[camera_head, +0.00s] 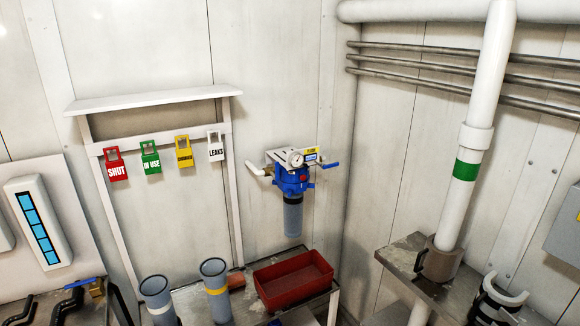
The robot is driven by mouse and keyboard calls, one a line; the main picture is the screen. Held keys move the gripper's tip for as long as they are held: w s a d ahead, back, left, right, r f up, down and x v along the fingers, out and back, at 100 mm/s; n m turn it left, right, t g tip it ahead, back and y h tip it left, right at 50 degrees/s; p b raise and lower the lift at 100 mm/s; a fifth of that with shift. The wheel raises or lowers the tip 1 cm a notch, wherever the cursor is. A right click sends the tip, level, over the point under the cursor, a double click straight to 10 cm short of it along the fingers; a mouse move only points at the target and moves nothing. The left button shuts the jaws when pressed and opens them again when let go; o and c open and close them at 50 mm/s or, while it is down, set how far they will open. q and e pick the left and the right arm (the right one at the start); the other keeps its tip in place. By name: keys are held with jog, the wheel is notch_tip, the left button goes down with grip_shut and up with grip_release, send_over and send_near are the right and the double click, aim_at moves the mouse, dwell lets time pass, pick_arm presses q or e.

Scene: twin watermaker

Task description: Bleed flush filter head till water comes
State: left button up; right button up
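The flush filter head (291,182) is blue and mounted on the back wall, right of the tag rack. A round white gauge (295,158) sits on its front, with a small red part (303,179) below it. A blue lever (331,165) sticks out on the right side. A yellow and blue label (311,154) is behind the gauge. A grey-blue filter bowl (293,215) hangs under the head. No water shows at the head. Neither of my grippers can be made out in this view.
A red tray (293,281) stands on the bench below the filter. Two grey cylinders (215,289) stand left of it. Shut, In Use, yellow and Leaks tags (216,149) hang on a rack. A white pipe (474,136) with a green band rises at right.

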grip_shut()
dwell(0.3)
jog(key=shift+d, duration=0.1)
dwell(1.1)
